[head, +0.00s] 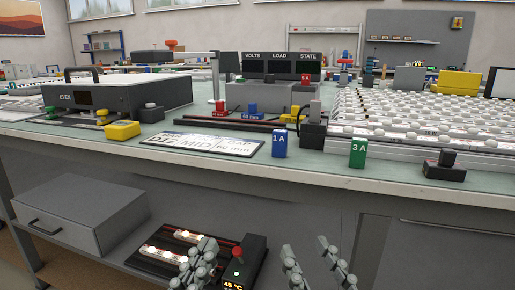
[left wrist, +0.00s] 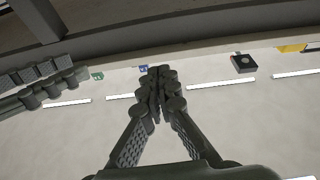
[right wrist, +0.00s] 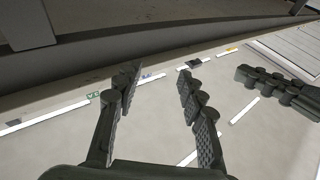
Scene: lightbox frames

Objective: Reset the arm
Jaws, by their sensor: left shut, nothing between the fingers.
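My left gripper (head: 203,258) is low in the head view, in front of the bench. Its fingers are pressed together with nothing between them, as the left wrist view (left wrist: 160,85) shows. My right gripper (head: 308,258) is to its right, also below the bench top. Its two fingers stand apart and the gap is empty in the right wrist view (right wrist: 157,82). The two grippers are apart from each other. Most of both arms is out of the head view.
The bench top (head: 220,170) carries a blue 1A block (head: 279,144), a green 3A block (head: 357,153), a label plate (head: 205,144) and a yellow block (head: 122,130) near its front edge. A lit unit (head: 165,254) and a grey drawer box (head: 80,222) are below.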

